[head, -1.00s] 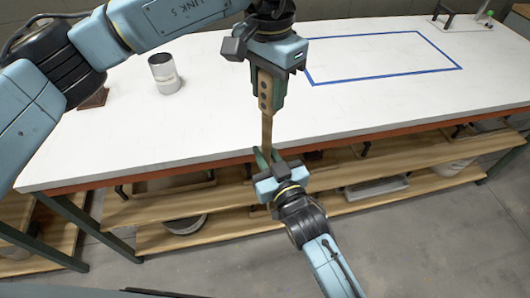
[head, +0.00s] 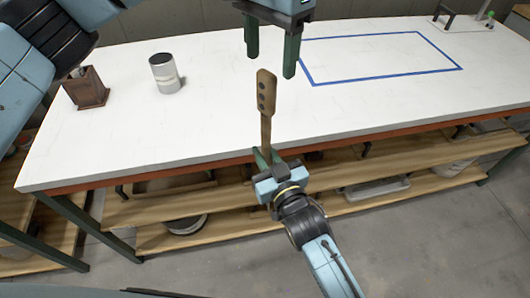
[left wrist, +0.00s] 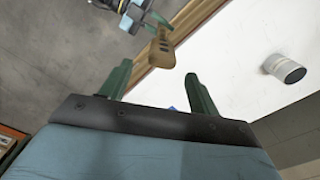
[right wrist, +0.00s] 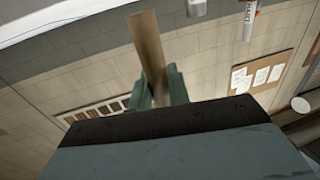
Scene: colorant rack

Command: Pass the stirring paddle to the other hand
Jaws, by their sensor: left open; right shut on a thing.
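In the right wrist view the paddle (right wrist: 148,50) rises between the fingers. My left gripper (head: 271,50) is open and empty, above and clear of the paddle's top. In the left wrist view the paddle (left wrist: 162,50) shows beyond the open fingers (left wrist: 158,85), apart from them.
The white table (head: 400,110) has a blue taped rectangle (head: 312,80) on it. A grey metal can (head: 165,74) and a brown wooden holder (head: 86,89) stand at the left. A wooden shelf (head: 240,222) with several containers runs below. The table's middle is clear.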

